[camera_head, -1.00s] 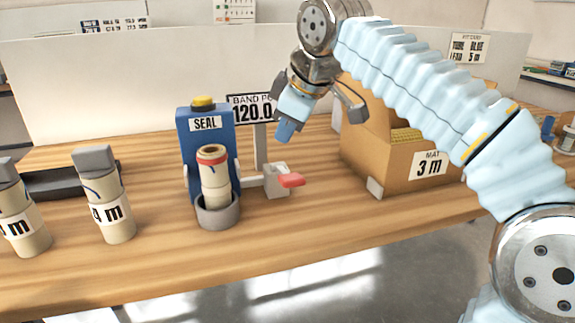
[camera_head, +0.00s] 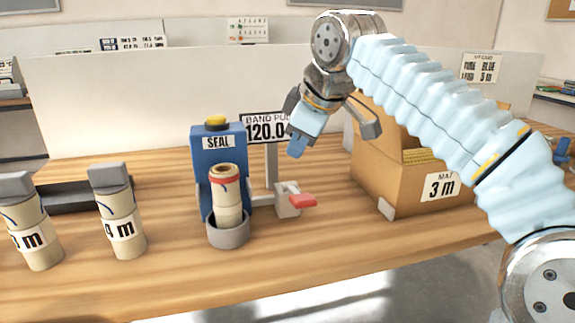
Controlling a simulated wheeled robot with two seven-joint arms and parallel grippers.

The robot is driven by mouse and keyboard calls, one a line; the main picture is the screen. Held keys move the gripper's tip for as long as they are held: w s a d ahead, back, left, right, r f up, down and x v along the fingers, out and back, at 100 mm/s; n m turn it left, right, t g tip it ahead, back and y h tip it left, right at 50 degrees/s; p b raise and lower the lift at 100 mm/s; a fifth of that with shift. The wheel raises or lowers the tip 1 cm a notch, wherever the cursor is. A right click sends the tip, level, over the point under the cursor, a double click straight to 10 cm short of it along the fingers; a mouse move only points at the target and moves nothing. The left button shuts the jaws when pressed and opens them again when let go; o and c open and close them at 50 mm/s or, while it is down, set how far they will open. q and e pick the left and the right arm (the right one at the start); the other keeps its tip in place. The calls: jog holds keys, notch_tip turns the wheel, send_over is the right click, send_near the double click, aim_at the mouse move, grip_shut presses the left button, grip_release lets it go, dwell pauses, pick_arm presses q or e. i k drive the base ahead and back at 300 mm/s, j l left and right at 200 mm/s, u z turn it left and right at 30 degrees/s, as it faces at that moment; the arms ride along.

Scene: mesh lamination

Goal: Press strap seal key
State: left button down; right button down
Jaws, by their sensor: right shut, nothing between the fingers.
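The blue strap sealer (camera_head: 204,165) stands on the wooden table with a white SEAL label on its front. Its yellow key (camera_head: 216,122) sits on top. A beige roll (camera_head: 226,204) with a red band stands upright in the sealer's grey cup (camera_head: 228,236). A red lever (camera_head: 302,201) sticks out at the sealer's right. My right gripper (camera_head: 297,148) is shut and empty, pointing down, above the table to the right of the sealer and apart from the key. It partly covers the band display (camera_head: 262,128), which reads about 120.0. My left gripper is not in view.
Two rolls with grey caps, one at the far left (camera_head: 36,240) and one beside it (camera_head: 124,228), stand left of the sealer near a black tray (camera_head: 78,195). A cardboard box (camera_head: 393,184) labelled MAT 3 m stands at the right. The front table strip is clear.

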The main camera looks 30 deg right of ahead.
aim_at(217, 120)
jog(key=k, duration=1)
